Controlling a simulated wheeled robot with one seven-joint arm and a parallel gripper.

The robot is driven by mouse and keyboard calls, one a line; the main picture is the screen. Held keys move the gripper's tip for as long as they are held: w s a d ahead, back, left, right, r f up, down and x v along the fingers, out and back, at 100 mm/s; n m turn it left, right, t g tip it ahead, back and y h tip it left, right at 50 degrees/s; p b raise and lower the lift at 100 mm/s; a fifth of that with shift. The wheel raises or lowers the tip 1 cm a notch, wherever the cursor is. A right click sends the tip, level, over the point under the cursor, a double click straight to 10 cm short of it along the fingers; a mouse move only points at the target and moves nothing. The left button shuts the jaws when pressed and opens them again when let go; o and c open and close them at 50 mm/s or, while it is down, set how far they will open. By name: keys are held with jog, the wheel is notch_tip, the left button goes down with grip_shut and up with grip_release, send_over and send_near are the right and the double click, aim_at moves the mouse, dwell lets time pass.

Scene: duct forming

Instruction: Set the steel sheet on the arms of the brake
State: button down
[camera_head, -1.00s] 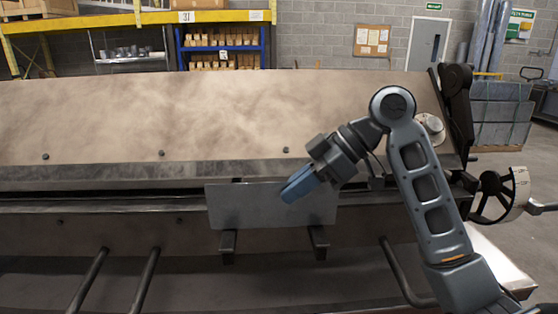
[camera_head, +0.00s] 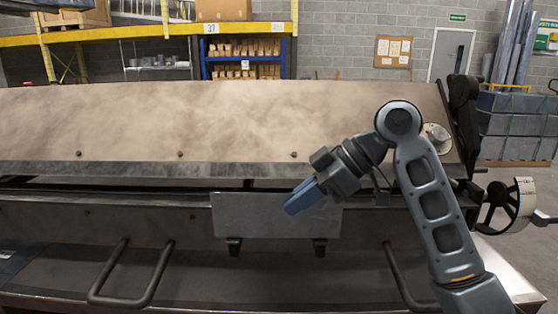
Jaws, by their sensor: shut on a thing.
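The steel sheet (camera_head: 262,222) is a flat grey rectangle at the front of the brake, in the middle of the view. My gripper (camera_head: 297,203) has blue fingers and is shut on the sheet near its upper right. The brake (camera_head: 110,115) is a long, wide machine with a worn tan upper face.
Bent bar handles (camera_head: 130,298) (camera_head: 400,280) stand out from the brake's lower front on both sides. A handwheel (camera_head: 510,205) is at the brake's right end. A blue shelf (camera_head: 245,58) and a door (camera_head: 450,55) stand far behind.

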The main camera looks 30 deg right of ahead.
jog(key=shift+f, duration=0.1)
jog(key=c, duration=1.2)
grip_release()
jog(key=b+v, duration=0.1)
jog(key=v, duration=0.7)
jog(key=shift+f, duration=0.1)
